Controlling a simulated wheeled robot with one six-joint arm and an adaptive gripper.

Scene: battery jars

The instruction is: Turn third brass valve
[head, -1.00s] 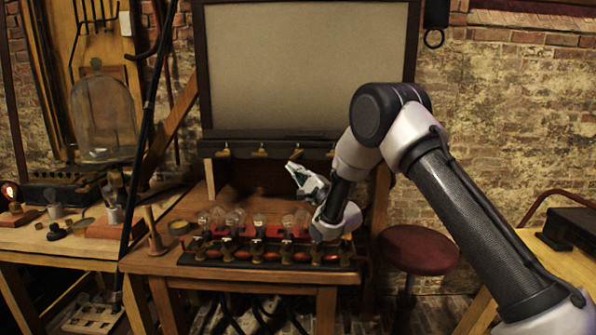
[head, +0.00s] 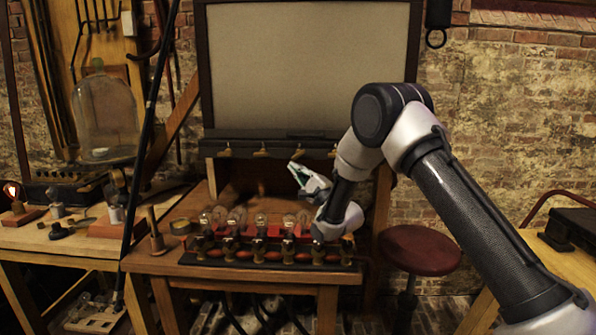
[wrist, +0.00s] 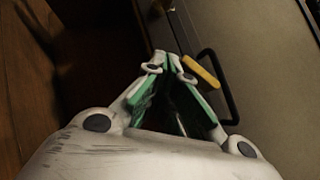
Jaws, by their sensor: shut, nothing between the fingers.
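Several small brass valves sit in a row along the dark rail under the large pale panel; the third from the left (head: 296,153) is just above my gripper's tip. My gripper (head: 294,166), white with green pads, points up and left in front of the rail. In the wrist view its fingertips (wrist: 172,60) are together with nothing between them. A yellow brass-coloured lever (wrist: 201,72) shows just right of the fingertips there. I cannot tell whether they touch it.
On the table (head: 170,262) below, a row of glass bulbs and brass fittings stands on a black base (head: 270,262). A red round stool (head: 420,248) is to the right. A glass bell jar (head: 104,115) stands at left.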

